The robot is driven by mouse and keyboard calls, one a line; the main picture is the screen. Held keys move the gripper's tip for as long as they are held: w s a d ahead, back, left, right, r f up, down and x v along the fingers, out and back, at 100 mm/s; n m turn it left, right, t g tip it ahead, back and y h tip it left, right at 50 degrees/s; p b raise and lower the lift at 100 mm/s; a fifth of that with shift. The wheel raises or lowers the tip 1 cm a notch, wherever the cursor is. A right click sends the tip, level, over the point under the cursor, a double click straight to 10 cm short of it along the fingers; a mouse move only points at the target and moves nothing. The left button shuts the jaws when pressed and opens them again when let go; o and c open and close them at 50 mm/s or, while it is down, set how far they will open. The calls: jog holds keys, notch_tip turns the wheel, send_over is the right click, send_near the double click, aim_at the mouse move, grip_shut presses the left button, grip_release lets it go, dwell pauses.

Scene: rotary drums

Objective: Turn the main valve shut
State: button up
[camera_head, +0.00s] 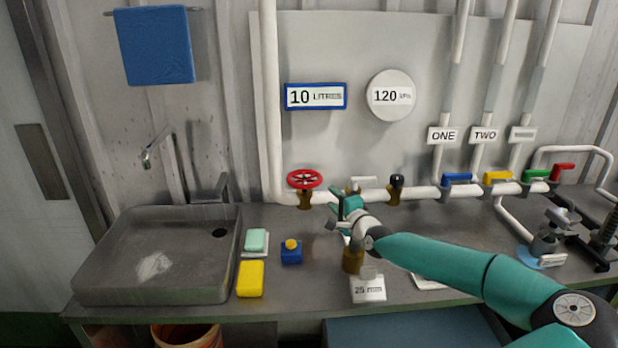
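A red handwheel valve (304,180) with a brass body sits on the white horizontal pipe at the back of the bench. It looks like the main valve, but I see no readable label on it. My gripper (337,208) is just right of the handwheel and a little lower in the picture, apart from it. The fingers are small and partly overlap the pipe fittings behind, so I cannot tell their opening. My wrist and teal arm hide part of the pipe and bench.
A sink (155,285) fills the left. A yellow sponge (250,279), green soap (256,240) and a blue box (291,253) lie beside it. Blue (457,179), yellow (497,177), green (536,175) and red (563,167) handles line the pipe at right. A brass piece (352,260) stands below my wrist.

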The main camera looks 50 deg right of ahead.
aim_at(312, 176)
jog(key=x, duration=1.3)
jog(key=shift+w+r, duration=0.15)
jog(key=shift+w, duration=0.15)
grip_shut()
